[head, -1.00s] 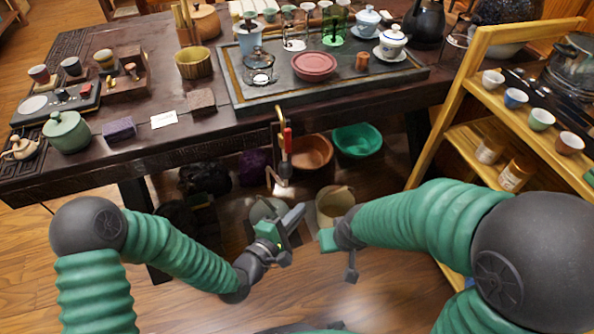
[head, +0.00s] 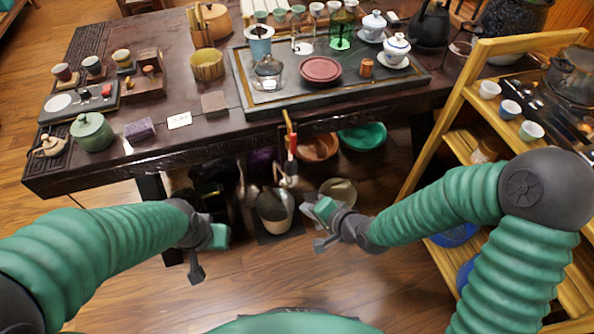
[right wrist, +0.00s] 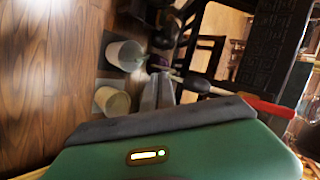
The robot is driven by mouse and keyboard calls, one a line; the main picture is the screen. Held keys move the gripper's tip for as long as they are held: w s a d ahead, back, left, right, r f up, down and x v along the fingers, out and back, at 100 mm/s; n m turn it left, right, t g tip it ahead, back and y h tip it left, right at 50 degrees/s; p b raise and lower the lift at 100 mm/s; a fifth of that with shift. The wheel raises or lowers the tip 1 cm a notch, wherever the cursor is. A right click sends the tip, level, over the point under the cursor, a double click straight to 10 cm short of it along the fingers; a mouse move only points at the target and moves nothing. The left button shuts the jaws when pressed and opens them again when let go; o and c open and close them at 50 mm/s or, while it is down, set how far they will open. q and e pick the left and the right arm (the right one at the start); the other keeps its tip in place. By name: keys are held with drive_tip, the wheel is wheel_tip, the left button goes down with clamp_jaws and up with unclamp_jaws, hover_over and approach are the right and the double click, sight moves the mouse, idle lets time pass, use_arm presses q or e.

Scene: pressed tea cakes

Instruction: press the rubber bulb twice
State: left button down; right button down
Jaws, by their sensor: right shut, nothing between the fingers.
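A thin yellow hook (head: 288,122) hangs at the table's front edge with a red piece (head: 292,143) and a pale lower end (head: 287,180) below it. In the right wrist view, the red piece (right wrist: 268,106) lies in line with a dark rounded piece (right wrist: 197,82). I cannot tell surely which part is the rubber bulb. My right gripper (head: 308,197) is shut and empty, below and slightly right of the red piece, apart from it.
A grey bucket (head: 274,212) and a cream bucket (head: 340,190) stand on the floor under the table edge. Brown (head: 318,148) and green (head: 363,137) basins sit behind them. A wooden shelf (head: 440,125) stands at right. The table (head: 215,125) carries tea ware.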

sight(292, 170)
drive_tip(key=shift+w, duration=0.1)
drive_tip(key=w+a+b, duration=0.1)
drive_tip(key=w+a, duration=0.1)
drive_tip(key=w, duration=0.6)
drive_tip(key=shift+a, duration=0.35)
drive_tip(key=shift+w, duration=0.1)
idle(1.6)
drive_tip(key=shift+w+a, duration=0.15)
drive_tip(key=shift+w, duration=0.2)
